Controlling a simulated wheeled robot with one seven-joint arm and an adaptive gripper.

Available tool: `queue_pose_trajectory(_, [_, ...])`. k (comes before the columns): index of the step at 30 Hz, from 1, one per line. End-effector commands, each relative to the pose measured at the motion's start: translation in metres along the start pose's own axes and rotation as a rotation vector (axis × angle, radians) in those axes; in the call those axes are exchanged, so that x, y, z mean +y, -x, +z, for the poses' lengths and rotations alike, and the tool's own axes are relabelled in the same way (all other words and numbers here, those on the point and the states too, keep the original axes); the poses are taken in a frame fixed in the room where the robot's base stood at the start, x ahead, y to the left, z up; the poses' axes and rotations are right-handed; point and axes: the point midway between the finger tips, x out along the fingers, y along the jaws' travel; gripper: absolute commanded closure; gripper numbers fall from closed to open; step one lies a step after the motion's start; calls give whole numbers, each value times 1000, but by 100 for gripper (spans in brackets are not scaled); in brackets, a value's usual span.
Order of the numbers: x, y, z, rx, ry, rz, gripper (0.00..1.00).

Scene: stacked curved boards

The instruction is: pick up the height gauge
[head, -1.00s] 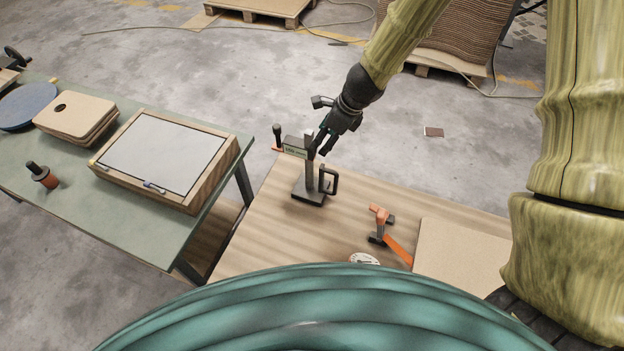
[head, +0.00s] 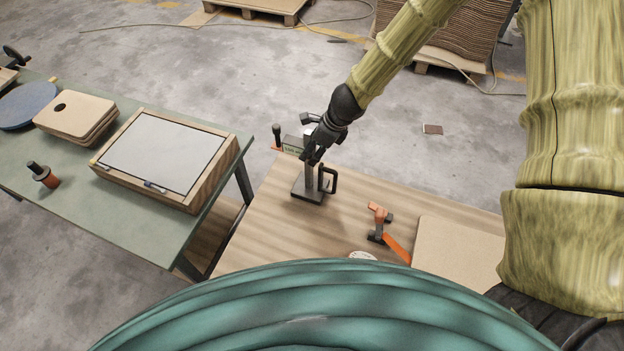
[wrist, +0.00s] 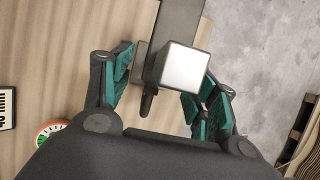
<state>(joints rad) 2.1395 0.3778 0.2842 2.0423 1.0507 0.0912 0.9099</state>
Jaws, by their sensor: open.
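The height gauge (head: 309,186) stands upright on the wooden table, with a dark flat base, a grey column and a black loop-shaped part on its right side. My gripper (head: 312,157) is over the upper part of the column and partly hides it. In the wrist view, the pale square top of the height gauge (wrist: 184,69) lies between the two green-padded fingers of my gripper (wrist: 166,84). The fingers are apart, one on each side, and the right finger is partly hidden behind the column top. I cannot tell whether either finger touches it.
An orange-and-black tool (head: 379,222), a white dial (head: 362,255) and a flat board (head: 455,258) lie nearer on the wooden table (head: 258,230). A small labelled box (head: 291,143) is behind the gauge. A green table (head: 120,211) stands left.

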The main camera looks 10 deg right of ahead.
Motion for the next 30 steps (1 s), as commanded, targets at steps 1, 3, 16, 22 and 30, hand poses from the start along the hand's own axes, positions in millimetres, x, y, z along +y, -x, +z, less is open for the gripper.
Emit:
queue_pose_trajectory(1, [0, -4, -1, 1, -1, 1, 41])
queue_pose_trajectory(3, [0, -8, -1, 1, 0, 0, 41])
queue_pose_trajectory(16, [0, -13, 0, 0, 1, 0, 47])
queue_pose_trajectory(22, [0, -13, 0, 0, 0, -1, 83])
queue_pose_trajectory(30, [0, -13, 0, 0, 0, -1, 100])
